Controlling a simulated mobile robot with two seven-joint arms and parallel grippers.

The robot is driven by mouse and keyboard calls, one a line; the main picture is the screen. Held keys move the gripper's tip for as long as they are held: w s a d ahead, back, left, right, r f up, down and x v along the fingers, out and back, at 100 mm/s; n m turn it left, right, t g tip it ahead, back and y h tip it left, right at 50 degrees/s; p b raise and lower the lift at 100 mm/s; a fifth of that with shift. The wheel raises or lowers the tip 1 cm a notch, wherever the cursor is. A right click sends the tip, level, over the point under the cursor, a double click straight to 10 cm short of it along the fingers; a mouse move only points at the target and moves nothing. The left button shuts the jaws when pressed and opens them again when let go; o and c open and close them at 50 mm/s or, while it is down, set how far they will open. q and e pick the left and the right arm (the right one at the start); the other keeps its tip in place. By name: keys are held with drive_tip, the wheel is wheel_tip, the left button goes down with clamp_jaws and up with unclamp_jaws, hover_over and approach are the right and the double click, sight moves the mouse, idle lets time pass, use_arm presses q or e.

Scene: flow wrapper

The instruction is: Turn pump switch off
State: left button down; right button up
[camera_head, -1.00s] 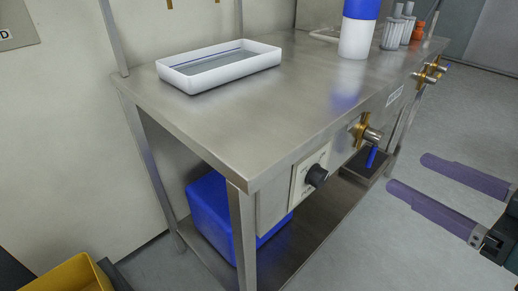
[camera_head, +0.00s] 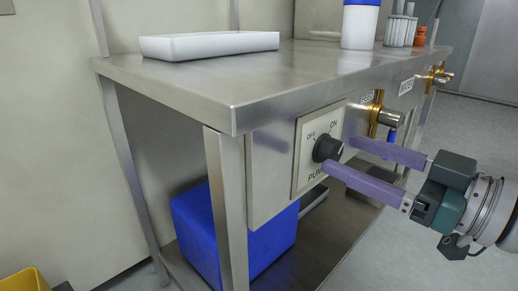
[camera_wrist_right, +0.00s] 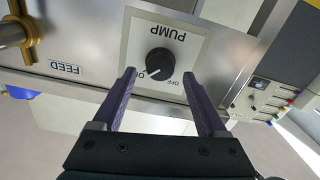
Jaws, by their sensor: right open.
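The pump switch is a black round knob (camera_head: 327,149) on a pale panel marked OFF, ON and PUMP (camera_head: 303,172), on the front of the steel bench. In the right wrist view the knob (camera_wrist_right: 160,61) appears upside down with its panel, and its pale mark seems to point to the ON side. My right gripper (camera_head: 339,157) is open, its purple fingers reaching toward the knob. In the wrist view the fingertips (camera_wrist_right: 161,74) lie on either side of the knob, with gaps visible. I cannot tell whether they reach its depth. My left gripper is not in view.
A brass FEED valve (camera_head: 375,114) with a blue handle sits right of the panel. A white tray (camera_head: 210,44) and a blue-capped container (camera_head: 359,25) stand on the bench top (camera_head: 200,80). A blue box (camera_head: 240,240) is below, near the bench leg (camera_head: 227,200).

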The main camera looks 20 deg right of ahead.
drive_tip(key=shift+x, duration=1.05)
clamp_jaws()
